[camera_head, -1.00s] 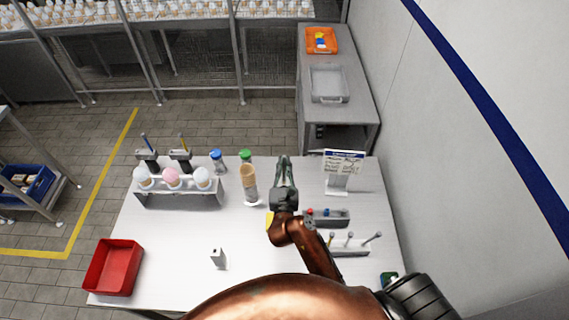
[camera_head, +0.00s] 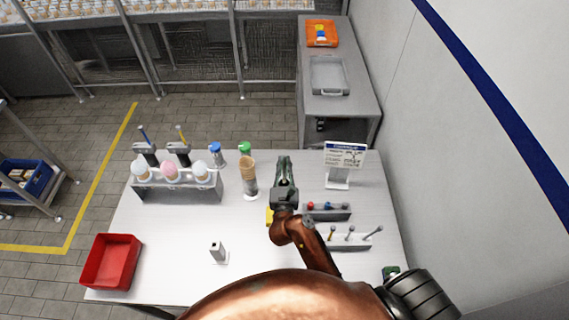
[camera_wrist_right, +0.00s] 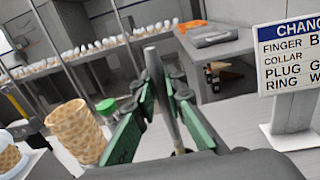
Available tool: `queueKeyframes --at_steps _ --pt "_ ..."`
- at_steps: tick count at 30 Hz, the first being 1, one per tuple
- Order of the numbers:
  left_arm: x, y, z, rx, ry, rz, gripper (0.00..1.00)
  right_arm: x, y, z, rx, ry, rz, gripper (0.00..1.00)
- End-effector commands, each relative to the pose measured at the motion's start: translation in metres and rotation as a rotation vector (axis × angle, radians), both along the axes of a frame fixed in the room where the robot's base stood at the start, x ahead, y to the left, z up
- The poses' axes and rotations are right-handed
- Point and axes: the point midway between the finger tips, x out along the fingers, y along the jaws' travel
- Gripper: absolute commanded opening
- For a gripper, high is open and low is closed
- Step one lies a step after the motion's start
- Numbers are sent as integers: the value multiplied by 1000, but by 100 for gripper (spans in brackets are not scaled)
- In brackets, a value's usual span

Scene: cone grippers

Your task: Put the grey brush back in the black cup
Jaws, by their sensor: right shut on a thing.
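My right gripper (camera_head: 284,165) is over the back middle of the white table, beside the stack of cones. In the right wrist view its green fingers (camera_wrist_right: 155,130) are closed around a thin grey rod, which I take as the grey brush (camera_wrist_right: 156,75). Two dark holders stand at the back left of the table, one with a blue-tipped stick (camera_head: 146,154) and one with a yellow-tipped stick (camera_head: 178,152). I cannot tell which, if either, is the black cup. My left gripper is not in view.
A cone stack (camera_head: 248,172) stands left of the gripper, with blue-capped (camera_head: 215,154) and green-capped (camera_head: 245,149) bottles behind. A rack with scooped cones (camera_head: 175,192) is left. A sign (camera_head: 345,158) and tool racks (camera_head: 345,240) are right. A red tray (camera_head: 111,262) is front left.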

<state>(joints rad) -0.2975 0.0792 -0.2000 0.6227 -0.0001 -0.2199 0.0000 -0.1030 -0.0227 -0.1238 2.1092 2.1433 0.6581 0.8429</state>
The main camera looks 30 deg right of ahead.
Motion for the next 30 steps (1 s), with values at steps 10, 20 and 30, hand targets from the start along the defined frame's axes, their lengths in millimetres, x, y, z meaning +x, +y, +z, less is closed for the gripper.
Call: queueKeyframes --at_steps 10,20,30 --pt "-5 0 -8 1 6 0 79 0 0 -12 0 0 0 0" --pt "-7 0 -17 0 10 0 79 0 0 -24 0 1 0 0" --pt "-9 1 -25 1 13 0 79 0 0 -37 0 0 -1 0"
